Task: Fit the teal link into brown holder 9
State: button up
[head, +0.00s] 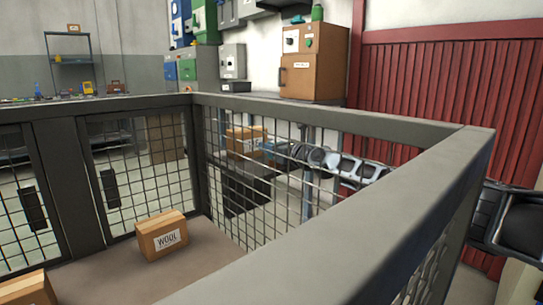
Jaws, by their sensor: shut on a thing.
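My arm reaches in from the right edge behind the wire mesh, and my gripper (288,149) is at its far left end, small and partly covered by the mesh. It is shut on a small blue-teal piece (268,149), which I take for the teal link; its shape and the fingertips are hard to make out. A brown cabinet (318,77) stands on the counter behind, above and to the right of my gripper. No number 9 is legible on it, so I cannot tell whether it is brown holder 9.
A grey-framed mesh cage (330,122) fills the foreground, with a carton marked WOOL (161,236) inside it. Another carton (245,140) shows through the mesh left of my gripper. Grey and coloured wall boxes (233,60) hang behind. A red corrugated shutter (440,100) stands at right.

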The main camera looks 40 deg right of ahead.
jog(key=shift+f, duration=0.2)
jog(key=o, duration=1.2)
